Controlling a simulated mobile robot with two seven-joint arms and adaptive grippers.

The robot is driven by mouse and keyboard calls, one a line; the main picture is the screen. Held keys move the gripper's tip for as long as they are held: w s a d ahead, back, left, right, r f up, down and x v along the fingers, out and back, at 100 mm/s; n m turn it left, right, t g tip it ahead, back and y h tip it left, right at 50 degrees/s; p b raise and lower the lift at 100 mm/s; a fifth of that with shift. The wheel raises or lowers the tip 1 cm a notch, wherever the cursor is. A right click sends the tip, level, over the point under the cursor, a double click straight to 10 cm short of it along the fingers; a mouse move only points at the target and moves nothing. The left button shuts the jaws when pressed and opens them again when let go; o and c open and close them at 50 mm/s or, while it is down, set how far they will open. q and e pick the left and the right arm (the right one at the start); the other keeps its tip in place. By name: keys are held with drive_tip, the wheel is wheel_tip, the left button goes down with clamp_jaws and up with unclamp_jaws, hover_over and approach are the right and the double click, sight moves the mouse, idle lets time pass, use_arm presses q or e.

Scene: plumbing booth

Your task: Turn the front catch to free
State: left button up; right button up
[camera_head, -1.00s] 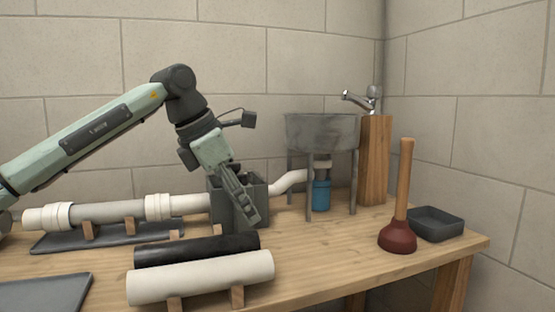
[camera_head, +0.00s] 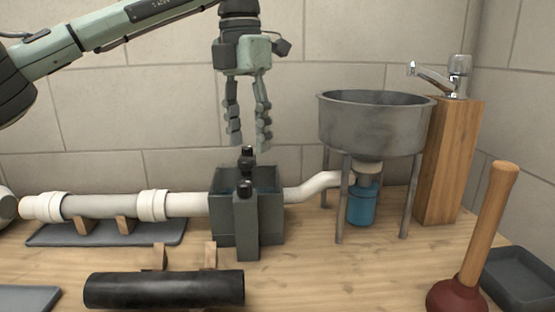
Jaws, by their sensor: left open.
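A dark grey box (camera_head: 222,226) stands on the workbench in the pipe line, with a bluish inside. A grey post stands at its front with a black knob on top, which looks like the front catch (camera_head: 245,190). A second black knob (camera_head: 247,154) shows behind it, at the back of the box. I cannot tell which way the front catch is turned. My left gripper (camera_head: 250,138) points down above the box, open and empty. Its fingertips are apart from both knobs, just above the rear one in the picture. My right gripper is not in view.
A white pipe (camera_head: 105,205) enters the box from the left, and a curved white pipe (camera_head: 315,187) leaves toward a grey basin (camera_head: 370,125) on legs. A black pipe (camera_head: 165,289) lies in front. A plunger (camera_head: 485,240) and a wooden post (camera_head: 450,160) stand at right.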

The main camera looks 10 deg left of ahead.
sight(244, 182)
use_arm(q)
drive_tip(key=shift+s+a+f, duration=0.1)
drive_tip(key=shift+a+f, duration=0.6)
drive_tip(key=shift+f, duration=0.05)
wheel_tip(244, 182, down, 5)
drive_tip(key=shift+s+d+f, duration=0.1)
drive_tip(key=shift+f, duration=0.8)
drive_tip(key=shift+d, duration=0.1)
drive_tip(key=shift+c, duration=0.5)
clamp_jaws()
